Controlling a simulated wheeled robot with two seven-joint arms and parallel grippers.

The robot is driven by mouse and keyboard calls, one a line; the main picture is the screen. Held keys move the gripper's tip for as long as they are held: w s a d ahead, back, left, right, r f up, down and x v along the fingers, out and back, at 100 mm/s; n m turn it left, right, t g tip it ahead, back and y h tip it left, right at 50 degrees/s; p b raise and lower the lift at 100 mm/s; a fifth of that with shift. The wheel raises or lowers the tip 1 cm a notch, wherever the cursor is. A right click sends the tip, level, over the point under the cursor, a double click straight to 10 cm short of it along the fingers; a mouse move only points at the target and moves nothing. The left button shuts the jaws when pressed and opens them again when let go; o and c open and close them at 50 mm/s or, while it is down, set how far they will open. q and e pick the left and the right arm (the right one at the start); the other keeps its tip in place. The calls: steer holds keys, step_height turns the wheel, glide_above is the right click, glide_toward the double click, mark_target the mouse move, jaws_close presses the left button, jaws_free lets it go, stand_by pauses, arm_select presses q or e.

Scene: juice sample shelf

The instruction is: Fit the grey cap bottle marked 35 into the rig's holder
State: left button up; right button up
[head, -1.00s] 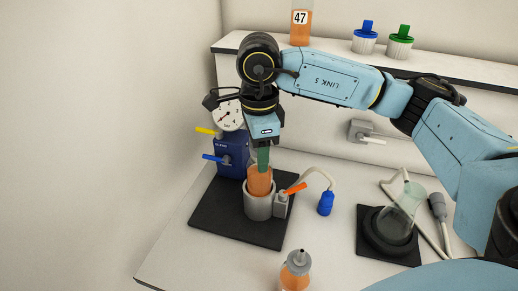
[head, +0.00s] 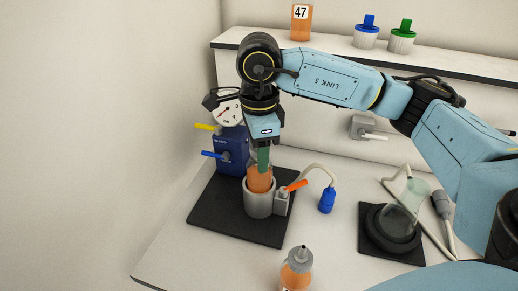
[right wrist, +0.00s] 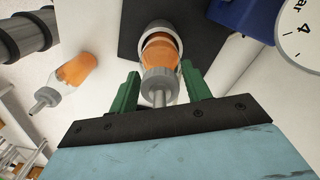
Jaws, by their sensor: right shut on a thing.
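My right gripper (head: 263,160) points straight down over the rig and is shut on a bottle of orange juice (head: 259,181). The bottle is upright, with its lower part inside the rig's grey cylindrical holder (head: 258,205). In the right wrist view the green fingers (right wrist: 160,92) stand on both sides of the bottle's grey cap (right wrist: 160,84). The holder's pale rim (right wrist: 178,39) surrounds the orange body there. I cannot see a number on this bottle, nor whether it rests on the holder's bottom. My left gripper is not in view.
The rig has a black base (head: 214,219), an orange lever (head: 294,186) and a blue block (head: 232,148) with a gauge. Another grey-capped orange bottle (head: 297,270) stands in front. A flask (head: 406,207) stands on a black stand at right. Bottle 47 (head: 301,28) is on the shelf.

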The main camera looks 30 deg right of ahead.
steer(key=shift+f+b, duration=1.45)
steer(key=shift+f, duration=0.2)
steer(key=o, duration=1.5)
step_height(320, 180, up, 14)
steer(key=shift+f+p, duration=0.25)
steer(key=shift+p, duration=0.55)
